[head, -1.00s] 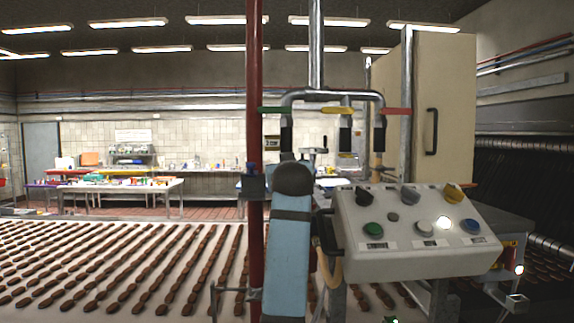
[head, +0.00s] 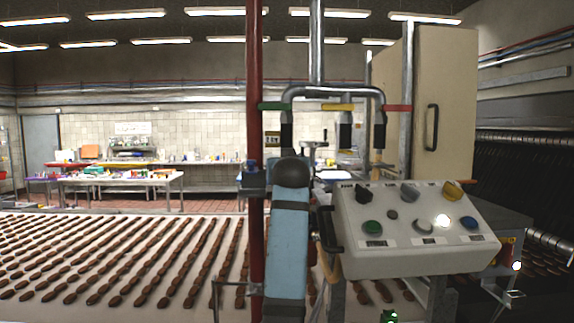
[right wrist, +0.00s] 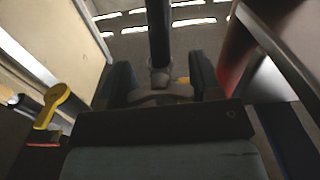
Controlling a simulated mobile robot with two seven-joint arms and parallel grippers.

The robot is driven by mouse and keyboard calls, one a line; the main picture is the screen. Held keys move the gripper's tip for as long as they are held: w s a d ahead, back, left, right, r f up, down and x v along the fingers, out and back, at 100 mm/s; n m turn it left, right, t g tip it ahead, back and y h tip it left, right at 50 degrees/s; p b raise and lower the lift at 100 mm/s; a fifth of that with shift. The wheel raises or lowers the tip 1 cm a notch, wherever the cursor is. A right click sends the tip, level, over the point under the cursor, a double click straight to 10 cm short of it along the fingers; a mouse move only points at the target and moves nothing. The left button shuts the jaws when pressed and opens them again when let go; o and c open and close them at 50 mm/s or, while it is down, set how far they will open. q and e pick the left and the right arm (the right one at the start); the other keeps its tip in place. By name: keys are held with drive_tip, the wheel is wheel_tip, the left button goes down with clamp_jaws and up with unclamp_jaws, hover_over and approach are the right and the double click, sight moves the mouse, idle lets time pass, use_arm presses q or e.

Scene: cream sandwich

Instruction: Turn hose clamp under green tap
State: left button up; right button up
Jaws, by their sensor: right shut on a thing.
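In the head view, the green tap handle (head: 272,106) sits on the left branch of the overhead metal pipe, and a black hose (head: 286,132) hangs below it. My right arm rises in front of the hose, and its dark wrist hides the gripper and clamp there. In the right wrist view, my right gripper (right wrist: 162,80) has one dark finger on each side of the hose. It is shut on a greyish piece at the hose's lower end, the hose clamp (right wrist: 160,97), partly hidden by the gripper body. My left gripper is not in view.
Yellow (head: 338,107) and red (head: 397,108) tap handles sit to the right, with more hoses. A red pole (head: 255,200) stands close left of my arm. A control panel (head: 410,240) is at the right. A conveyor with rows of brown biscuits (head: 120,255) lies behind.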

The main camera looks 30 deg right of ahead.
drive_tip(key=shift+m, duration=0.4)
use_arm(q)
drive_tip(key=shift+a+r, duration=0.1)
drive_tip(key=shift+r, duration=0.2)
use_arm(e)
drive_tip(key=o, duration=0.6)
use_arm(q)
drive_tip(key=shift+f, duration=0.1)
use_arm(e)
drive_tip(key=shift+o, duration=0.2)
